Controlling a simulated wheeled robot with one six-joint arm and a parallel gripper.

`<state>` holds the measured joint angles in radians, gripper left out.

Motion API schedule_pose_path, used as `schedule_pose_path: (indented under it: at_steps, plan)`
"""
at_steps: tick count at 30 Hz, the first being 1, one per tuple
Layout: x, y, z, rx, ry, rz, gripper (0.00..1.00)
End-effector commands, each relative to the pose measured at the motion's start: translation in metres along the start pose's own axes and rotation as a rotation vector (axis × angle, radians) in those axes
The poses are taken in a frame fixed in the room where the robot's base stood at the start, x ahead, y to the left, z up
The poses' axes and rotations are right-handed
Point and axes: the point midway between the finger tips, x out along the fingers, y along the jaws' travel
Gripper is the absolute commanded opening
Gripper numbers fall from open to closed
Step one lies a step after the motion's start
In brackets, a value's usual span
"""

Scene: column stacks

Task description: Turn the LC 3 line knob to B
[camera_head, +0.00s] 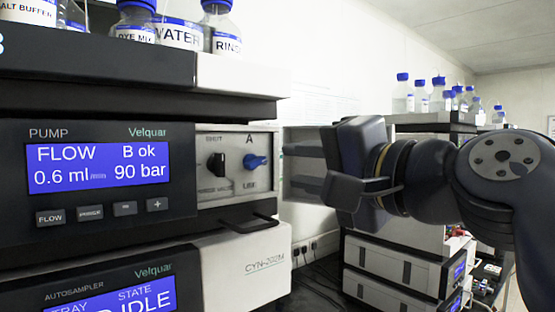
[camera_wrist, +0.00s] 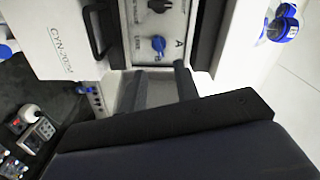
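A blue line knob (camera_head: 256,161) sits on the pale valve panel of the pump module, with the letter A above it. It also shows in the wrist view (camera_wrist: 158,43), beyond my fingertips. My gripper (camera_head: 290,167) is just right of the panel. In the wrist view its two fingers (camera_wrist: 161,72) are apart with nothing between them, short of the blue knob. No LC 3 label is readable.
The pump display (camera_head: 95,167) is at left. Bottles (camera_head: 222,28) stand on top. Another bottle-topped stack (camera_head: 405,240) stands behind my arm at right.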

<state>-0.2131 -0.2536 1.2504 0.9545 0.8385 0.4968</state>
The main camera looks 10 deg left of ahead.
Motion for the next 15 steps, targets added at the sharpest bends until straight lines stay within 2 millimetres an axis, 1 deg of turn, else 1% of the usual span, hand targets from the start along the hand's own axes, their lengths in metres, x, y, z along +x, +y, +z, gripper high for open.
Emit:
schedule_pose_path:
  at_steps: [1, 9, 12, 15]
  plan:
    - [0.009, -0.002, 0.001, 0.002, -0.007, 0.002, 0.3]
    - [0.058, -0.002, 0.0, 0.0, -0.005, 0.003, 0.3]
    - [0.071, -0.001, 0.0, 0.0, -0.003, 0.003, 0.3]
    - [0.079, 0.0, 0.0, -0.001, -0.001, 0.003, 0.3]
